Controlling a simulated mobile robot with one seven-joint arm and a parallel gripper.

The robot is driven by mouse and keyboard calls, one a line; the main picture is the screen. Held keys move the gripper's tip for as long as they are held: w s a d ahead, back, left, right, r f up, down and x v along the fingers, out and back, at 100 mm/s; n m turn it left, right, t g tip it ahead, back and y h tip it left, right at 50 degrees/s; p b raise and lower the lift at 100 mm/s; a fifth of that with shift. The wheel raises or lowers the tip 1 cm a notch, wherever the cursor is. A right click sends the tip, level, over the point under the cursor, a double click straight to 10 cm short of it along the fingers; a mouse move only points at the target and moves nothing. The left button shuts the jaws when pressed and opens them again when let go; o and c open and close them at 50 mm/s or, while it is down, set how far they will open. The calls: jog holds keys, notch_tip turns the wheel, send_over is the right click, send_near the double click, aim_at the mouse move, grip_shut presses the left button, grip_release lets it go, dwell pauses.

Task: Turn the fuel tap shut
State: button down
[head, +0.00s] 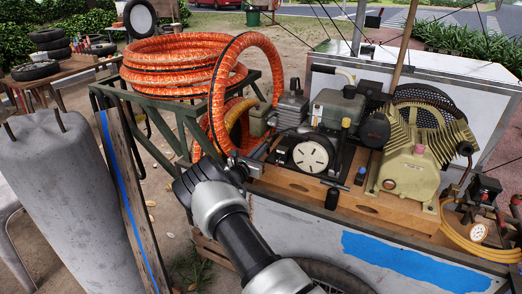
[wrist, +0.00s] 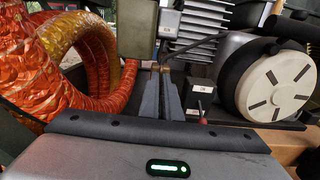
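My gripper (head: 250,163) reaches in at the left end of the engine on the cart. In the wrist view its two dark fingers (wrist: 163,85) stand close together with a narrow gap. A small brass-coloured fitting (wrist: 160,66), which looks like the fuel tap, shows right at the fingertips, below a grey box-like part. The fingers hide part of it, so I cannot tell whether they touch or grip it. I cannot make out the tap in the head view, where my gripper and the hose crowd that spot.
An orange hose (head: 180,55) lies coiled in a rack, and a loop hangs close left of my gripper. The engine (head: 335,110) with its white recoil disc (wrist: 280,82) is close on the right. A small red-tipped lever (wrist: 201,104) stands just right of the fingers. The compressor (head: 412,165) is farther right.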

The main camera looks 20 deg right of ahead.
jog(key=shift+f, duration=0.1)
jog(key=m+b, duration=0.4)
jog(key=m, duration=0.1)
jog(key=shift+f+m, duration=0.15)
jog(key=shift+m, duration=0.15)
jog(key=m+b, duration=0.5)
jog(key=shift+s+d+f, duration=0.1)
jog(key=shift+f, duration=0.05)
jog(key=m+b, duration=0.3)
jog(key=m, duration=0.1)
jog(key=shift+r+m+b, duration=0.2)
jog(key=shift+m+b, duration=0.2)
jog(key=shift+m, duration=1.1)
jog(key=c, duration=2)
grip_release()
